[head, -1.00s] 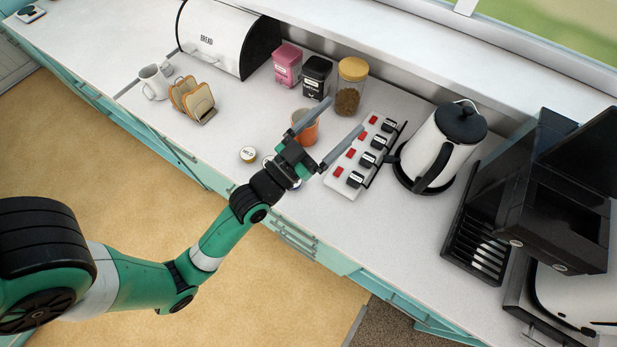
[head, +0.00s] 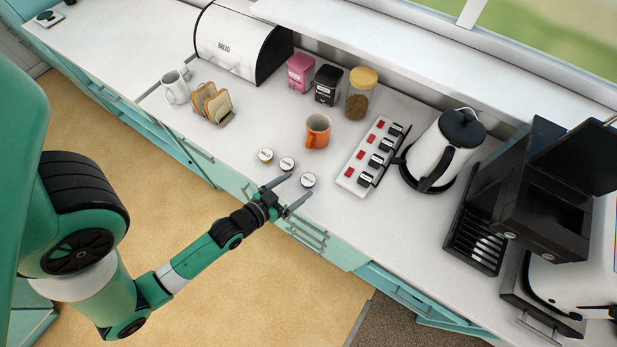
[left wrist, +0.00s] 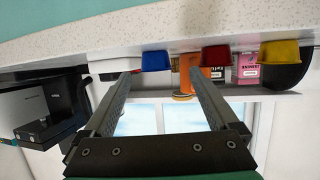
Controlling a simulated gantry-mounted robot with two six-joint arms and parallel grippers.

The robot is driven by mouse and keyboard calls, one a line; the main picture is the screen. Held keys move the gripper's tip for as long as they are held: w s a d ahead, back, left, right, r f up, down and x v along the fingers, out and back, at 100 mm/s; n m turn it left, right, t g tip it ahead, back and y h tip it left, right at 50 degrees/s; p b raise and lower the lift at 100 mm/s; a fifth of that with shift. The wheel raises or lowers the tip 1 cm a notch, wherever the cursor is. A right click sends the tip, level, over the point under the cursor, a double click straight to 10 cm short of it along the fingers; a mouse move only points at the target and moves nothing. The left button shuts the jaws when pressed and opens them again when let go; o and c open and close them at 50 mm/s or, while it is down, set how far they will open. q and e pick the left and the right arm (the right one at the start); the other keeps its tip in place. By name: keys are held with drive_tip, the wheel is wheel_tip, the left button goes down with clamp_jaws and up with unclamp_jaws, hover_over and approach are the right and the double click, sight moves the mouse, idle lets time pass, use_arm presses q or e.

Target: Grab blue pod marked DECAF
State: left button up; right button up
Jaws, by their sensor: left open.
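Three pods stand in a row near the counter's front edge. The blue pod (head: 308,181) is the rightmost in the head view; its label is too small to read. The red pod (head: 287,163) is in the middle and the yellow pod (head: 266,155) at the left. My left gripper (head: 302,184) is open and empty at the front edge, its fingertips just short of the blue pod. In the upside-down left wrist view, the blue pod (left wrist: 155,60) shows between the two fingers, ahead of them; the red pod (left wrist: 216,55) is beside the right finger. My right gripper is out of view.
An orange mug (head: 317,131) stands behind the pods. A white switch strip (head: 350,176) lies to the right, then a kettle (head: 440,150) and a black coffee machine (head: 540,200). A toast rack (head: 213,105) and bread bin (head: 235,45) stand at back left.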

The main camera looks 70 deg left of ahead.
sight(307, 181)
use_arm(q)
drive_tip(key=shift+d+b+x, duration=0.15)
drive_tip(key=shift+b+x, duration=0.05)
drive_tip(key=shift+x, duration=1.15)
drive_tip(key=shift+d+b+x, duration=0.1)
drive_tip(key=shift+b+x, duration=0.05)
drive_tip(key=shift+x, duration=1.25)
drive_tip(key=shift+w+r, duration=0.1)
drive_tip(key=shift+r, duration=0.05)
drive_tip(key=c, duration=1.4)
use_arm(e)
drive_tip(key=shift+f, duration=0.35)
